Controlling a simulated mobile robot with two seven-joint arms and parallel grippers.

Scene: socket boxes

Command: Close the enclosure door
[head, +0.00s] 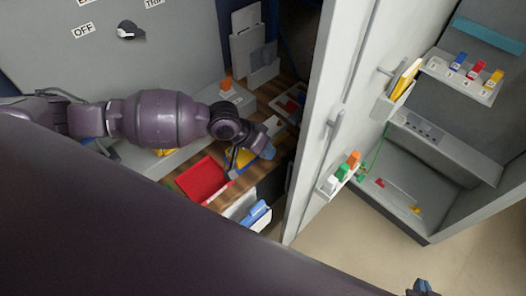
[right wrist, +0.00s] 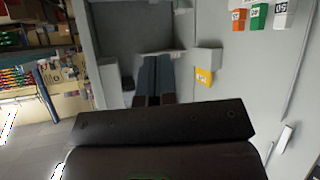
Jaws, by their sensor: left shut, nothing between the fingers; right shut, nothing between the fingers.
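The enclosure door (head: 358,112) stands open in the middle of the head view, its inner face turned right. It carries a yellow folder in a pocket (head: 397,92) and a rack of white, green and orange blocks (head: 340,175). The open enclosure (head: 460,165) is to its right. In the right wrist view the door (right wrist: 240,95) fills the right side. My right gripper (right wrist: 153,82) is shut and empty, in front of the enclosure's interior; its tip (head: 421,288) shows at the head view's bottom edge. My left gripper (head: 264,147) is shut and empty, left of the door.
A red tray (head: 201,179) lies on the wooden surface below my left arm. A grey panel with an OFF label and dark knob (head: 130,30) is at upper left. Inside the enclosure, coloured switches (head: 472,70) line a shelf. The floor (head: 350,240) below the door is clear.

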